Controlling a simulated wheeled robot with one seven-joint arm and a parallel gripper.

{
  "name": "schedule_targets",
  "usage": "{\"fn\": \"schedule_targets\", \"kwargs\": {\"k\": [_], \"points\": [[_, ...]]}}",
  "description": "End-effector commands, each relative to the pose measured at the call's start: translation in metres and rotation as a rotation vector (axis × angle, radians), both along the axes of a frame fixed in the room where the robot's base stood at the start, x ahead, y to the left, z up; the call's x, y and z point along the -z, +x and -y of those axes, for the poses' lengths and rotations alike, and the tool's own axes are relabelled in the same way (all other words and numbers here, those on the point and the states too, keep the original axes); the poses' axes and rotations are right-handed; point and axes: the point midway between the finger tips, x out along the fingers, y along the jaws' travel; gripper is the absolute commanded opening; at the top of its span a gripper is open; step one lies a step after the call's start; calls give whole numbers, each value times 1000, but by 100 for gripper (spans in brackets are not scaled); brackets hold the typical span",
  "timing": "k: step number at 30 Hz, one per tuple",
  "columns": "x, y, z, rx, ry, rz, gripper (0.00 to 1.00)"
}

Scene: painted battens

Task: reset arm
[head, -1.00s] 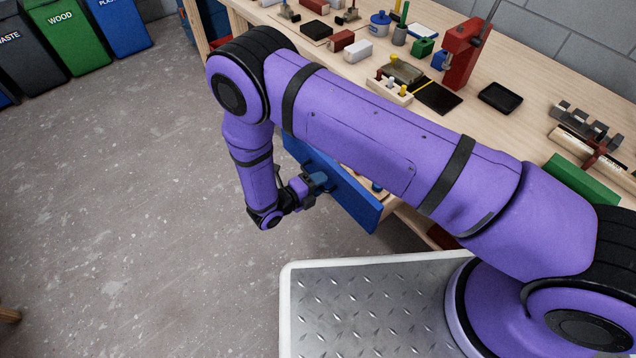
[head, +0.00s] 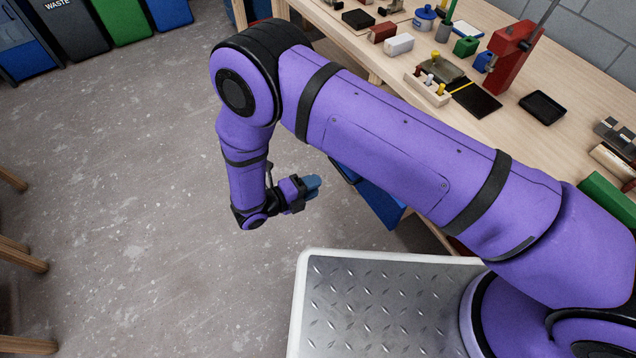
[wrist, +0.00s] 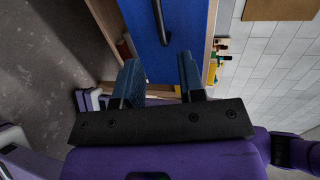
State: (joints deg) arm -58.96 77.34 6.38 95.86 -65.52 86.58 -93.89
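My gripper (head: 314,186) hangs over the floor at the end of my purple arm, left of the workbench. In the wrist view my gripper (wrist: 158,62) has its two blue-grey fingers apart, with nothing between them. A blue drawer front (wrist: 172,30) with a dark bar handle (wrist: 160,22) lies beyond the fingertips, apart from them. In the head view the blue front (head: 378,202) shows below the bench edge, partly hidden behind my arm.
The wooden workbench (head: 570,130) holds a peg block (head: 428,88), a black tray (head: 542,107), a red press (head: 508,55) and other items. Bins, one of them green (head: 122,20), stand at the back left. Wooden legs (head: 22,255) stand at the left edge. Floor between is clear.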

Motion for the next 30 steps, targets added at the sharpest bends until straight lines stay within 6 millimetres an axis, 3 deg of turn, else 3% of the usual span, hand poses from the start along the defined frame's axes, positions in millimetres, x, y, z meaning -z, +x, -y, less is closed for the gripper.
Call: {"fn": "schedule_targets", "kwargs": {"k": [17, 20, 30], "points": [[-7, 4, 0, 14, 16, 11, 36], [-27, 14, 3, 63, 64, 43, 36], [-147, 63, 41, 395, 363, 275, 36]]}}
